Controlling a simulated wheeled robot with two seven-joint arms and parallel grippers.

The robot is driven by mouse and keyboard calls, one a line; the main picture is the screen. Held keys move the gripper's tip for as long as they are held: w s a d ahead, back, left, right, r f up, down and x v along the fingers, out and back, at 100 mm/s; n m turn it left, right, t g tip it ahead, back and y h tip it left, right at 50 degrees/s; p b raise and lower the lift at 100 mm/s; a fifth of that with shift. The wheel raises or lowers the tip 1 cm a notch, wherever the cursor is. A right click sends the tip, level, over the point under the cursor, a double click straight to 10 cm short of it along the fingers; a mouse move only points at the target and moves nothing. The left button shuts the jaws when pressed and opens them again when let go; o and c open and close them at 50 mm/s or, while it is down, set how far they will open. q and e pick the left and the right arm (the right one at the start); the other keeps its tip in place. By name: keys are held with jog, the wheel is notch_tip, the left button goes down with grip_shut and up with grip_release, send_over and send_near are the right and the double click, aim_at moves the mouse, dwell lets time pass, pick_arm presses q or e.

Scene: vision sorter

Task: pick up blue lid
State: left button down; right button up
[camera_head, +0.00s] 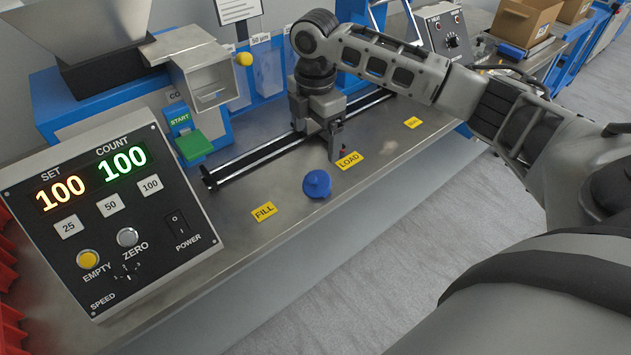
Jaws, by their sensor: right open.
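The blue lid (316,184) lies on the metal worktop between the yellow FILL label and the yellow LOAD label. It is a small round blue piece with a raised middle. My right gripper (337,153) points down just behind the lid and a little to its right, by the LOAD label. Its jaws are open and it appears apart from the lid. Part of the jaws is hard to make out against the dark rail behind. My left gripper is not in view.
A control panel (110,215) reading 100 and 100 stands at the left. A hopper chute (200,80) and a green START flap (193,146) are behind it. A dark rail (270,150) runs along the worktop (240,240). Open cardboard boxes (525,22) stand at the far right.

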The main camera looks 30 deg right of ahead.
aim_at(315, 176)
notch_tip(315, 176, down, 14)
jog(key=shift+w+r, duration=0.1)
jog(key=shift+r, duration=0.1)
jog(key=c, duration=1.1)
